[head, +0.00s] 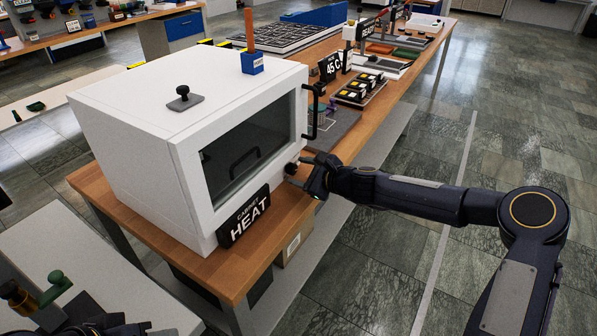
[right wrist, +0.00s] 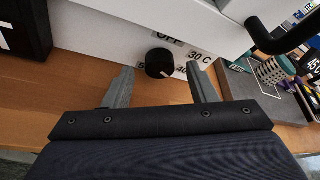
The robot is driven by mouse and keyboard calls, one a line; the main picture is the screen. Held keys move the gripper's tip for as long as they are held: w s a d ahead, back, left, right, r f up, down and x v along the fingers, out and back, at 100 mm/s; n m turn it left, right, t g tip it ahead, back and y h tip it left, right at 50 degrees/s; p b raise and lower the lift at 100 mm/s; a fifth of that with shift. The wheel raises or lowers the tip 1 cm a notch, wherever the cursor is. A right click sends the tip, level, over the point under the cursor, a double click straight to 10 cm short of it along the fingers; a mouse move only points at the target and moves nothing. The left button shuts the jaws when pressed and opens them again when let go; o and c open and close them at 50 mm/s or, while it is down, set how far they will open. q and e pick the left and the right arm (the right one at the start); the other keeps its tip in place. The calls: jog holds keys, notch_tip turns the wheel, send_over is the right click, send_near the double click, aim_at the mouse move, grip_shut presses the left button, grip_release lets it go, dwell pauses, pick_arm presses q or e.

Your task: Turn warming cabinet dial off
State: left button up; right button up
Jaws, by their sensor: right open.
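The white warming cabinet (head: 130,125) stands on the wooden bench, with a dark window and a "CABINET HEAT" sign (head: 245,218). Its round black dial (right wrist: 159,63) is on the lower front panel, with "OFF" above it, "30 C" to its right and "40" at lower right. The dial's white mark seems to point to lower right, towards "40". My right gripper (head: 300,173) is at the dial, open. In the right wrist view its two fingers stand either side of the dial, with visible gaps. Part of my left arm shows at bottom left; its gripper is not visible.
A black door handle (head: 312,112) juts out at the cabinet's right edge, near my right gripper. Beyond it on the bench are a grey mat (head: 340,125), a tray of black-and-yellow blocks (head: 360,88) and a "45 C" sign (head: 330,67). The aisle at right is clear.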

jog(key=v, duration=0.6)
jog(key=shift+s+b, duration=0.25)
jog(key=shift+b, duration=0.2)
jog(key=shift+d+r, duration=0.15)
